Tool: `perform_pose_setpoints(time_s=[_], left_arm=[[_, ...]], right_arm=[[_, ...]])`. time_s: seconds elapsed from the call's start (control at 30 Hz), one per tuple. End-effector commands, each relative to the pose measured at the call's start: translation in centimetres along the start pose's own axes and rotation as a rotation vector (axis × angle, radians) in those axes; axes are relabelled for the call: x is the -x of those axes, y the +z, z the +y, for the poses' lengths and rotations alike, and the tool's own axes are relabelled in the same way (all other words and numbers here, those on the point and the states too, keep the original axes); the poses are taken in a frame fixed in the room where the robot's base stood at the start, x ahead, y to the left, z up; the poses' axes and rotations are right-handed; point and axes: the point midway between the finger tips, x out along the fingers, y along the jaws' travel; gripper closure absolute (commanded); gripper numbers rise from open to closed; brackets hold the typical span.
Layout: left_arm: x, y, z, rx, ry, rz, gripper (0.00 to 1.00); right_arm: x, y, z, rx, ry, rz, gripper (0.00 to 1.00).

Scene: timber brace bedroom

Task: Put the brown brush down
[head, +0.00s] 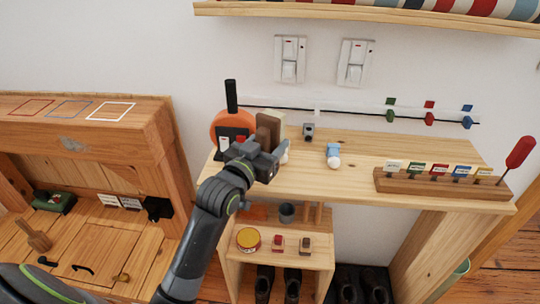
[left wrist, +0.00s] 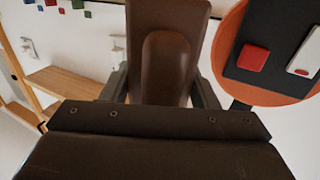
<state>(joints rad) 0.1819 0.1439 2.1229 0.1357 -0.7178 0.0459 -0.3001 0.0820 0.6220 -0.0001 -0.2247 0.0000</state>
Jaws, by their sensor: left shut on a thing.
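The brown brush (head: 268,129) stands upright at the left end of the wooden shelf top (head: 350,180). It also fills the middle of the left wrist view (left wrist: 165,50), with a rounded raised part facing the camera. My left gripper (head: 264,150) is shut on the brown brush, with one finger on each side of it in the left wrist view. The gripper hides the brush's lower end, so I cannot tell whether it touches the shelf top. My right gripper is not in view.
An orange disc with a black panel (head: 224,133) stands just left of the brush. A pale block stands close behind it. A small blue-and-white figure (head: 333,155) and a tagged wooden rack (head: 430,188) are to the right. Clear shelf surface lies between them.

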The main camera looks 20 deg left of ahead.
Motion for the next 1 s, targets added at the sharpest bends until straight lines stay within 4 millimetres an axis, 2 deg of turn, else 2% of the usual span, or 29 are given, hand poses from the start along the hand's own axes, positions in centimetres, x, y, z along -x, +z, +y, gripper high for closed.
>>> perform_pose_setpoints(time_s=[0.1,0.2,0.6,0.63,0.77,0.8,1.0], left_arm=[[0.0,2.1,0.0,0.002,0.0,-0.003,0.67],[0.0,3.1,0.0,0.002,-0.001,-0.002,0.67],[0.0,3.5,0.0,0.0,-0.001,0.0,0.67],[0.0,3.6,0.0,0.0,-0.001,-0.001,0.44],[0.0,3.5,0.0,0.0,-0.001,-0.001,0.27],[0.0,3.5,0.0,0.0,-0.001,-0.001,0.24],[0.0,3.5,0.0,0.0,-0.001,-0.001,0.24]], right_arm=[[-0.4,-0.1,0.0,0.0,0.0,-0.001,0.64],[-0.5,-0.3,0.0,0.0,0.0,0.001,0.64],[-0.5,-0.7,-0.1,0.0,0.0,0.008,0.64],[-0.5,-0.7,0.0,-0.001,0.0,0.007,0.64],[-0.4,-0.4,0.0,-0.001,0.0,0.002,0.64],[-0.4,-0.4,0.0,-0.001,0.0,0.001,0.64],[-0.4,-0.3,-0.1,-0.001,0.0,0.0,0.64]])
